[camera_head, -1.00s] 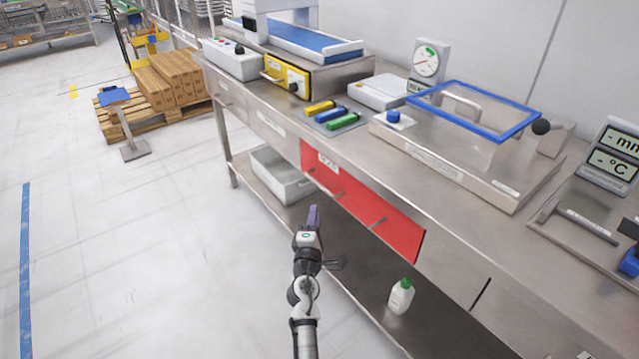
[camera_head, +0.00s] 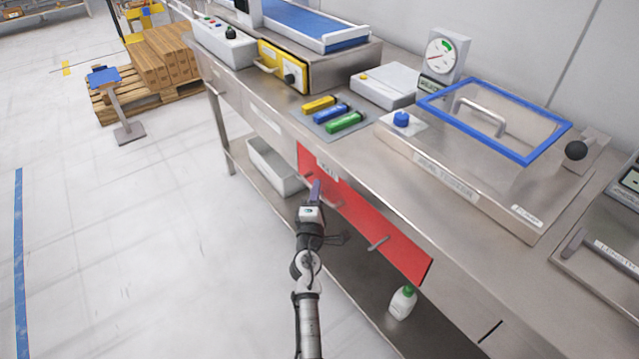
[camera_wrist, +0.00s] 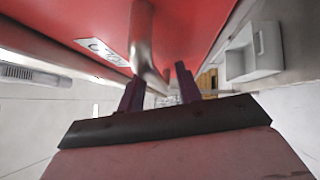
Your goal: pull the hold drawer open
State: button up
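The hold drawer has a red front (camera_head: 402,250) with a white label (camera_head: 327,168), under the bench top; it looks flush with the bench. A metal handle (camera_head: 378,243) stands out on its right part. My gripper (camera_head: 315,188) is at the left part of the red front, partly covering it. In the wrist view, my gripper (camera_wrist: 158,76) has two dark purple fingers, set apart. A curved metal handle (camera_wrist: 143,40) on the red front (camera_wrist: 70,15) reaches down between them. Gaps seem to show beside the bar; I cannot tell whether a finger touches it.
A grey bin (camera_head: 262,165) and a white bottle with green cap (camera_head: 402,302) are on the lower shelf. Colored blocks (camera_head: 332,113) and a blue-framed lid (camera_head: 495,118) are on the bench top.

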jog(key=shift+w, duration=0.15)
jog(key=shift+r, duration=0.1)
jog(key=shift+c, duration=0.2)
grip_shut()
